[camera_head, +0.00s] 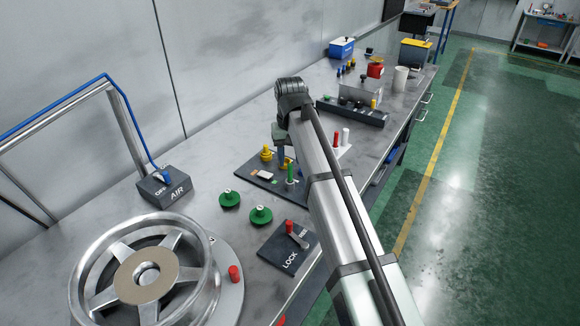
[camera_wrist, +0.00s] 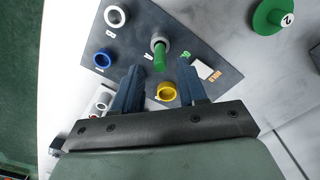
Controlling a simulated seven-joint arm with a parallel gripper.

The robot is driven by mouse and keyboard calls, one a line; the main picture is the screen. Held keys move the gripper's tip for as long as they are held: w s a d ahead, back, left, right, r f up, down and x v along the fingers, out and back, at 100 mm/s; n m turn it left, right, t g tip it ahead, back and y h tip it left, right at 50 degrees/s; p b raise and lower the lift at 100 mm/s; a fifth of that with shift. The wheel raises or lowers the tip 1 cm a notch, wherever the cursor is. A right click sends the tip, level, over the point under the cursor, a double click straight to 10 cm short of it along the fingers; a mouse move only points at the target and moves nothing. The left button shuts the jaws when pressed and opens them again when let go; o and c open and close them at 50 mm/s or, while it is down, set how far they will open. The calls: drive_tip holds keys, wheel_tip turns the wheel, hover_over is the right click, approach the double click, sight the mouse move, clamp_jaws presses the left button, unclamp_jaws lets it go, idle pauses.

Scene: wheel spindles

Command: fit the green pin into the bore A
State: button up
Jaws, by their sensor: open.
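The green pin (camera_head: 290,173) stands upright on the dark board (camera_head: 258,176) in the head view. In the wrist view the green pin (camera_wrist: 164,60) rises from a grey collar (camera_wrist: 158,41). My gripper (camera_wrist: 160,82) is open and empty, with the pin just past its fingertips and between their lines. In the head view my gripper (camera_head: 283,155) hangs over the board, partly hidden by my arm. The small labels are too blurred to tell which bore is A.
Two green knobs (camera_head: 230,198) (camera_head: 261,214) and a LOCK plate with a red-tipped lever (camera_head: 290,230) lie nearby. A large wheel (camera_head: 90,262) and the AIR box (camera_head: 167,188) are to the left. A dark tray (camera_head: 365,117) and a grey block stand behind.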

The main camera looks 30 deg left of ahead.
wheel_tip(320, 180, up, 7)
idle(0.3)
drive_tip(key=shift+r, duration=0.1)
drive_tip(key=shift+w, duration=0.1)
idle(0.3)
